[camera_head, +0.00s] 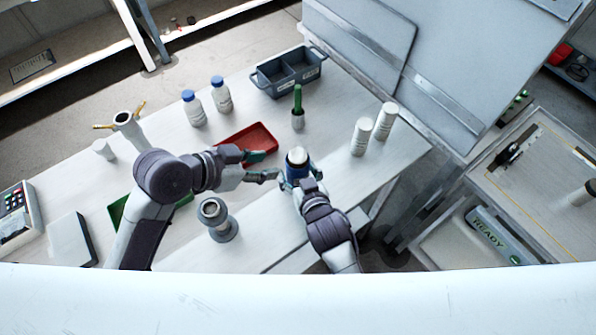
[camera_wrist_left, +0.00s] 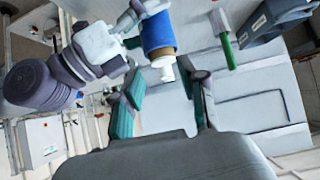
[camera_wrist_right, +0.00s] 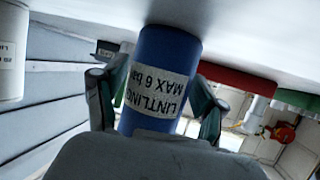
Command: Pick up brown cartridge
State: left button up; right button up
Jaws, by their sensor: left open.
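A blue cylindrical housing (camera_head: 291,172) stands upright on the white table in the head view. It also shows in the left wrist view (camera_wrist_left: 158,30), with a tan-brown ring (camera_wrist_left: 162,52) and a white cap (camera_wrist_left: 165,70) at its end. This tan-brown part looks like the cartridge's top; the rest is hidden inside. My right gripper (camera_head: 299,181) has its fingers on both sides of the labelled housing (camera_wrist_right: 163,60), apparently touching it. My left gripper (camera_head: 263,166) is open and empty, just left of the housing. In the left wrist view its fingers (camera_wrist_left: 160,86) point towards the white cap.
A red tray (camera_head: 262,140) lies behind my left gripper. A grey flanged stand (camera_head: 216,222) is in front.

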jog(key=c, duration=0.9)
pick_arm(q)
jog(key=o, duration=0.4)
jog(key=shift+w+d, duration=0.1)
jog(key=shift+c, duration=0.2)
jog(key=shift+o, duration=1.4)
jog(key=w+d+r+n+g, duration=0.1)
jog(key=d+g, duration=0.1)
jog(key=d, duration=0.3)
jog(key=w+d+r+g+y, duration=0.1)
jog(key=d+r+g, duration=0.1)
jog(key=d, duration=0.3)
jog(key=shift+n+g, duration=0.4)
jog(key=shift+g, duration=0.1)
notch_tip(320, 180, up, 5)
jog(key=n+g+y, duration=0.1)
jog(key=n+y, duration=0.4)
jog(key=y, duration=0.2)
send_over(298, 155)
jog(key=f, duration=0.6)
jog(key=shift+d, duration=0.35)
jog(key=shift+a+f, duration=0.2)
jog(key=shift+f, duration=1.2)
jog(key=shift+a+f, duration=0.2)
jog(key=shift+f, duration=1.2)
